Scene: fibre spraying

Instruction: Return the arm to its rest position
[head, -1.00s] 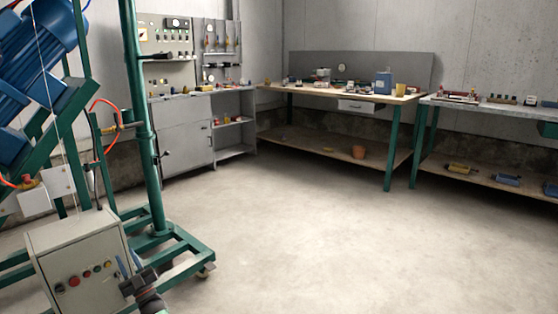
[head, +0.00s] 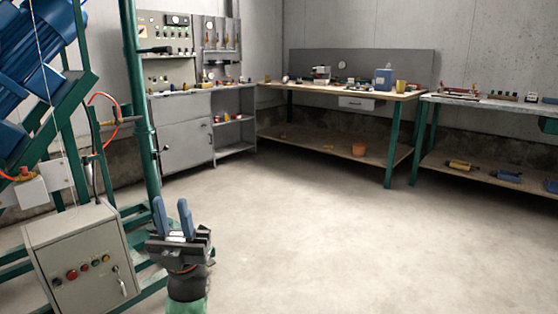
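My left gripper (head: 171,203) is in the lower left part of the head view, with its two blue fingers pointing up. The fingers stand apart with a clear gap between them, and nothing is held. It is to the right of the grey control box (head: 84,232) and appears clear of it. Part of its wrist shows below it at the bottom edge. My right gripper and arm are out of view.
A green frame (head: 146,160) carrying blue machinery (head: 52,40) stands at the left. A grey cabinet (head: 185,143) and a wooden workbench (head: 310,91) line the back, with another bench (head: 490,103) at right. The floor (head: 330,240) in the middle is clear.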

